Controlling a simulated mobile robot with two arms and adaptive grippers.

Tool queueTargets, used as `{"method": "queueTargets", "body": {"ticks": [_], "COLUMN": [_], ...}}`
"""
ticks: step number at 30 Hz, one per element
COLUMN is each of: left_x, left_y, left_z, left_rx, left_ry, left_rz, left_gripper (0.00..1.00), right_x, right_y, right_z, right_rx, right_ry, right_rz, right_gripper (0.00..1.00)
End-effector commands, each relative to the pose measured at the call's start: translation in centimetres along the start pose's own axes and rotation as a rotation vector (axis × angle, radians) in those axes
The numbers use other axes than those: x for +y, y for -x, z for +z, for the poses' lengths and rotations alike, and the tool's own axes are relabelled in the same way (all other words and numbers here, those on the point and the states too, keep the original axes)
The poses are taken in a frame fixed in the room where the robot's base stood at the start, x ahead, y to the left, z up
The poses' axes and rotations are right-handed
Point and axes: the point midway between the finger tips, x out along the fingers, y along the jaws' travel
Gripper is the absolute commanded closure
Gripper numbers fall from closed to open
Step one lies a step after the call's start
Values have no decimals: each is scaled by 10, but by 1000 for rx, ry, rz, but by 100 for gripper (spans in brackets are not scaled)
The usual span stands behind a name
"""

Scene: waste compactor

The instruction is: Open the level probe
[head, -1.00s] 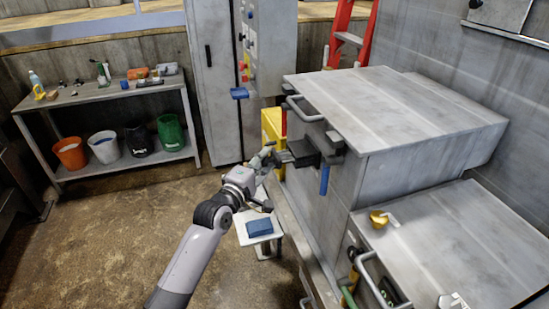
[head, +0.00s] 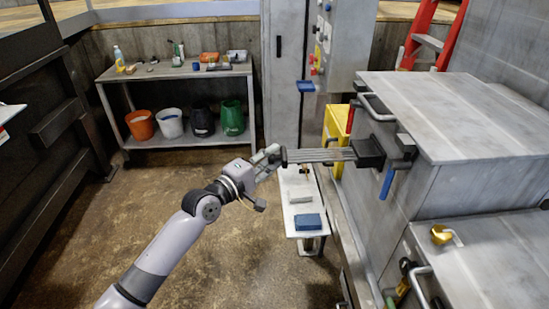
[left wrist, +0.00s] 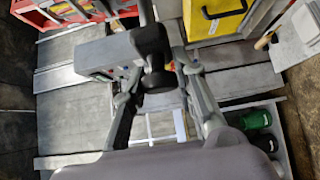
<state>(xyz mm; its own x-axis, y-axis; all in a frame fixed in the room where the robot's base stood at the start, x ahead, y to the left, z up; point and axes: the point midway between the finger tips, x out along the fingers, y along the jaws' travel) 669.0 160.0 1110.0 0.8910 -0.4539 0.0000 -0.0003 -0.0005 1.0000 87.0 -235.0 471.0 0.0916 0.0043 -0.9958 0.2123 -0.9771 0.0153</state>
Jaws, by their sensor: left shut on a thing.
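The level probe (head: 325,155) sticks out from the side of the grey compactor (head: 400,205). Its long grey rods show between a black housing (head: 368,152) on the wall and a black knob (head: 284,157) at the outer end. My left gripper (head: 276,156) is shut on that knob, clear of the compactor wall. In the left wrist view the dark knob (left wrist: 157,78) sits between the two fingers of my left gripper (left wrist: 155,92). The fingers partly hide the knob. My right gripper shows in neither view.
A blue lever (head: 387,184) hangs by the housing. A small bench with a blue block (head: 308,222) stands below the probe, and a yellow box (head: 337,130) stands behind it. A shelf with buckets (head: 171,124) is at the back left. Open floor lies left of the bench.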

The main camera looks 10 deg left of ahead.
Motion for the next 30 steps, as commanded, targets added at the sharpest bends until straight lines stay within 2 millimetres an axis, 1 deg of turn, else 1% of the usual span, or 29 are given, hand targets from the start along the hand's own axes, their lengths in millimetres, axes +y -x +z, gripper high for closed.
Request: {"method": "queueTargets", "body": {"ticks": [2,3,12,20,23,26,30], "left_x": [-2,-2,-1,0,-1,-2,-3], "left_y": [0,0,0,0,4,16,45], "left_z": [0,0,0,0,0,0,0], "left_rx": [1,1,0,0,0,1,0], "left_ry": [1,1,0,0,0,0,0], "left_rz": [-5,-5,-2,-1,-1,-3,-5], "left_gripper": [100,73,53,53,53,53,53], "right_x": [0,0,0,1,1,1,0], "right_y": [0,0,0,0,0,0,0], "right_z": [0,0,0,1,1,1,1], "right_rx": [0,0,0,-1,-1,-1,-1], "right_ry": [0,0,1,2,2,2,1], "right_rz": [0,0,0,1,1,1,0], "right_gripper": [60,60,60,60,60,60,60]}}
